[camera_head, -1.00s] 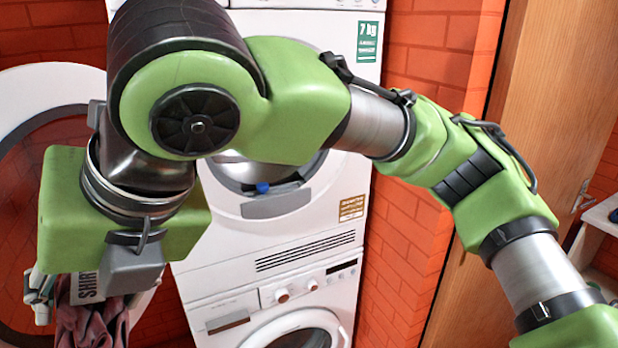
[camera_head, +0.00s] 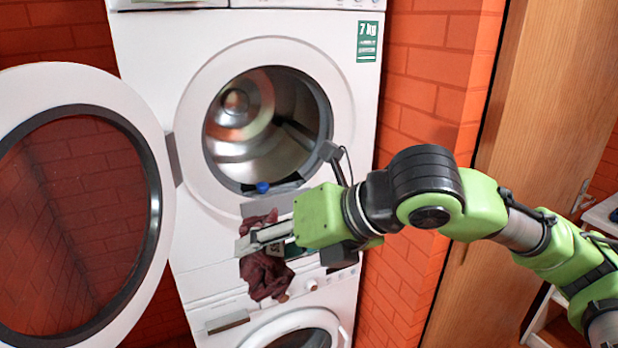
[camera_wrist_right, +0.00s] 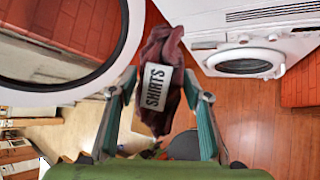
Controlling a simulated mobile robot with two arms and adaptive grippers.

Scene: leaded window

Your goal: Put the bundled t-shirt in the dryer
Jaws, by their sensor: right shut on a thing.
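The bundled t-shirt (camera_head: 265,272) is dark maroon and hangs from my right gripper (camera_head: 262,236) in the head view, in front of the dryer's lower front panel. In the right wrist view the t-shirt (camera_wrist_right: 160,62) carries a white band lettered "SHIRTS" and sits between the two fingers of my right gripper (camera_wrist_right: 162,95), which is shut on it. The upper machine, the dryer (camera_head: 185,235), has its round door (camera_head: 166,225) swung wide open to the left. Its drum (camera_head: 240,160) shows a bare metal interior. The t-shirt is below and outside the opening. My left gripper is not in view.
A blue object (camera_head: 263,187) sits at the lower rim of the dryer opening. A second machine with a round door (camera_head: 300,330) stands below. A brick wall (camera_head: 425,200) and a wooden door (camera_head: 530,100) are to the right. Space in front of the opening is clear.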

